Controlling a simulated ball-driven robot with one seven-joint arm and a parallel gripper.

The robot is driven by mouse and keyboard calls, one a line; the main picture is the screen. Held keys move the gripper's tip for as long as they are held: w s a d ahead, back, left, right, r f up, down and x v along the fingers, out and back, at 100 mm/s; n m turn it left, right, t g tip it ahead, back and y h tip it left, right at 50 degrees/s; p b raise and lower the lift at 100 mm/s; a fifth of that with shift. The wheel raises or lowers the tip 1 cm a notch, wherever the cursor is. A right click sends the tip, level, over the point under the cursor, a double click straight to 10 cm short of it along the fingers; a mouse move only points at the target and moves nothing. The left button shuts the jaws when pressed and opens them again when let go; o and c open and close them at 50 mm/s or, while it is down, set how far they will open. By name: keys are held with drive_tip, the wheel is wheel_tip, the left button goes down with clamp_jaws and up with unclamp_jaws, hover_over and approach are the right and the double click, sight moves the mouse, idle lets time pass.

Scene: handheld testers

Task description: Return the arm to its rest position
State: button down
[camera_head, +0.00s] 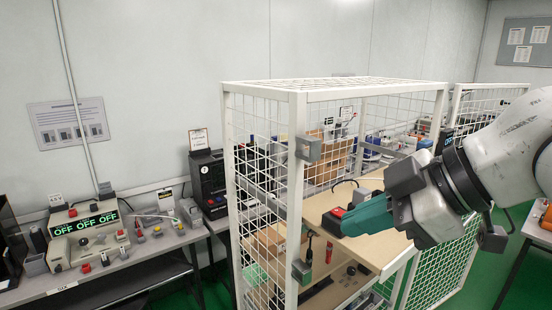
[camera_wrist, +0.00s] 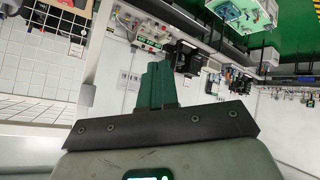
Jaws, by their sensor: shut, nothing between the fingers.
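My gripper (camera_head: 345,222) is at the right of the head view, its teal fingers pointing left in front of the open side of a white mesh cage. The fingers are closed together with nothing between them. In the wrist view the shut fingers (camera_wrist: 158,84) show at the centre. My white and grey arm reaches in from the right edge of the head view. A dark device with a red top (camera_head: 336,213) sits on the wooden shelf just behind the fingertips in the picture. I cannot tell how near they are to it.
The white mesh cage (camera_head: 297,190) stands at the centre, with a wooden shelf (camera_head: 375,250) inside. A bench on the left carries a tester with a green "OFF" display (camera_head: 85,224) and a black unit (camera_head: 208,180). Green floor shows at the lower right.

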drive_tip(key=s+d+f+m+h, duration=0.15)
drive_tip(key=f+m, duration=0.25)
drive_tip(key=f, duration=0.6)
drive_tip(key=s+d+f+m+t+b, duration=0.15)
drive_tip(key=f+m, duration=0.25)
drive_tip(key=f, duration=0.6)
drive_tip(key=d+f+m+h, duration=0.1)
drive_tip(key=d+f+m, duration=0.3)
drive_tip(key=f, duration=0.6)
drive_tip(key=s+d+f+m+g+h, duration=0.2)
drive_tip(key=s+d+f+g+h, duration=0.1)
drive_tip(key=s+f, duration=0.6)
drive_tip(key=s+d+f+m+g+h, duration=0.3)
drive_tip(key=s+d+f, duration=0.3)
drive_tip(key=s+f, duration=0.4)
drive_tip(key=s, duration=0.5)
drive_tip(key=shift+s+d+b, duration=0.15)
drive_tip(key=shift+d+b, duration=0.05)
drive_tip(key=shift+b, duration=0.15)
